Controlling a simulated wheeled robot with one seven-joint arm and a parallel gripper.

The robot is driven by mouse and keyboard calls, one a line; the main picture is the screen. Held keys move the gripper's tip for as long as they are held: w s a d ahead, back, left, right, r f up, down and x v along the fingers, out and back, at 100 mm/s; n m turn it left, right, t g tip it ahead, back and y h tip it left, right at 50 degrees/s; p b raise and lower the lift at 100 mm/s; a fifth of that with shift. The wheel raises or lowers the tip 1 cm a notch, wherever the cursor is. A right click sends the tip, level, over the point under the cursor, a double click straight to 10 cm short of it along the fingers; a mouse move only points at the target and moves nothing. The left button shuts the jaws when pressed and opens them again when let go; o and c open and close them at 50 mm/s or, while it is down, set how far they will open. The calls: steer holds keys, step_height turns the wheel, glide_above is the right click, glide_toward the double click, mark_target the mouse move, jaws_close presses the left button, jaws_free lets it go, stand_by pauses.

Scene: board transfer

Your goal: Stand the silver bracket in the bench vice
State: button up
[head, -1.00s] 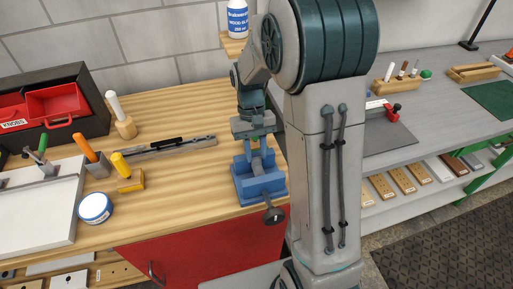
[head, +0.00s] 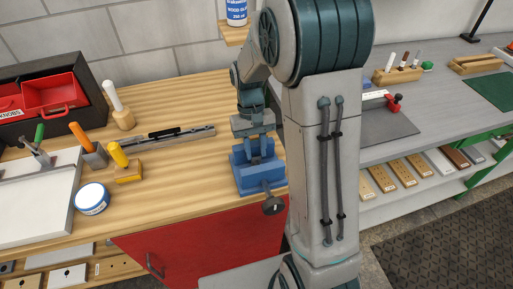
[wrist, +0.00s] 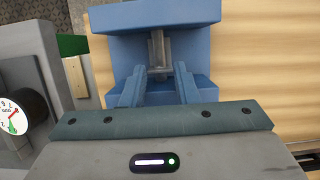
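The bench vice (head: 247,178) is blue, with a dark screw handle at its front, and stands at the right end of the wooden bench. My gripper (head: 262,146) points down right over it. In the wrist view the vice (wrist: 155,15) fills the upper middle. The two blue-grey fingers of my gripper (wrist: 160,75) are apart, with a gap between them. A narrow silver-grey metal piece (wrist: 157,50) stands upright between the vice jaws, beyond the fingertips. I cannot tell whether it is the silver bracket or part of the vice. The fingers do not appear closed on it.
Left on the wooden bench (head: 190,95) are a long dark-and-grey tool (head: 180,138), orange- and yellow-handled tools, a round blue-and-white tin (head: 92,198) and a red-drawer box (head: 55,97). A grey bench (head: 440,115) stands at the right.

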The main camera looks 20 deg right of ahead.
steer(key=shift+f, duration=0.35)
